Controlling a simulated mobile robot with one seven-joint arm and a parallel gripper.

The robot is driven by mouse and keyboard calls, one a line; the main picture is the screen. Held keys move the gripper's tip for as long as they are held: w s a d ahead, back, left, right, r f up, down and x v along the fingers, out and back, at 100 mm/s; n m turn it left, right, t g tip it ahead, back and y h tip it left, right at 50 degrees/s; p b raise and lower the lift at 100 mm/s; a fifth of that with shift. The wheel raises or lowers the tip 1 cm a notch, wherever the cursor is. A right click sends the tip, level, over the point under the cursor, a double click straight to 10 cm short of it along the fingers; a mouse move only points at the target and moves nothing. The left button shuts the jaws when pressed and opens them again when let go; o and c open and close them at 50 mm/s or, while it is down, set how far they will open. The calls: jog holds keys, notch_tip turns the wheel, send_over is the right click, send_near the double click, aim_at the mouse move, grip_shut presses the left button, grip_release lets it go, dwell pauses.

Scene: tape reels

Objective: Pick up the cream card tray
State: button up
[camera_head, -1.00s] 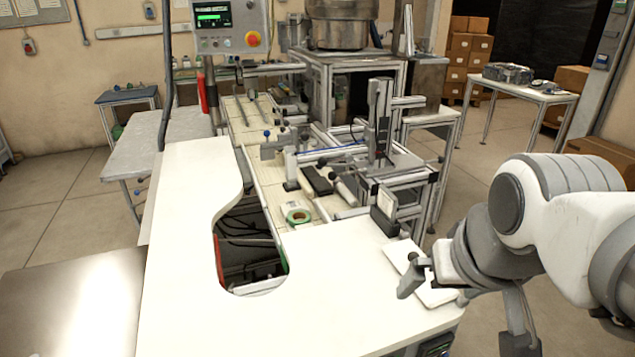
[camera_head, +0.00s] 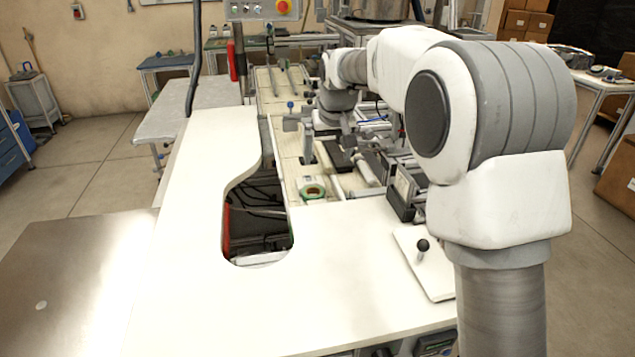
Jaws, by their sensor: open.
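A flat, pale cream plate (camera_head: 408,243) with raised edges lies on the white worktop at the right, partly hidden behind my arm. A black-topped knob on a pale stem stands on it. It is the likeliest cream card tray, but I cannot be sure. My gripper (camera_head: 304,140) is far from this plate, over the cream line of the machine farther back. Its grey fingers point down and look empty and apart; small details there are hard to make out.
The white worktop (camera_head: 215,290) is mostly clear, with a curved cutout (camera_head: 258,225) showing cables. Dark machine parts (camera_head: 402,190) stand behind the plate. A steel surface (camera_head: 60,280) is at the left.

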notch_tip(320, 180, down, 3)
jog(key=w+a, duration=0.2)
send_over(316, 201)
jog(key=s, duration=0.1)
jog(key=f, duration=0.9)
jog(key=shift+s+d+f, duration=0.2)
jog(key=shift+d+f, duration=0.05)
jog(key=shift+f, duration=0.15)
jog(key=shift+s+f+b+x, duration=0.1)
jog(key=shift+s+b+x, duration=0.15)
jog(key=shift+x, duration=1.25)
jog(key=shift+s+f+b+x, duration=0.1)
jog(key=shift+s+x, duration=0.15)
jog(key=shift+x, duration=1.2)
jog(key=shift+d, duration=0.1)
jog(key=c, duration=1.4)
grip_shut()
jog(key=shift+r, duration=0.2)
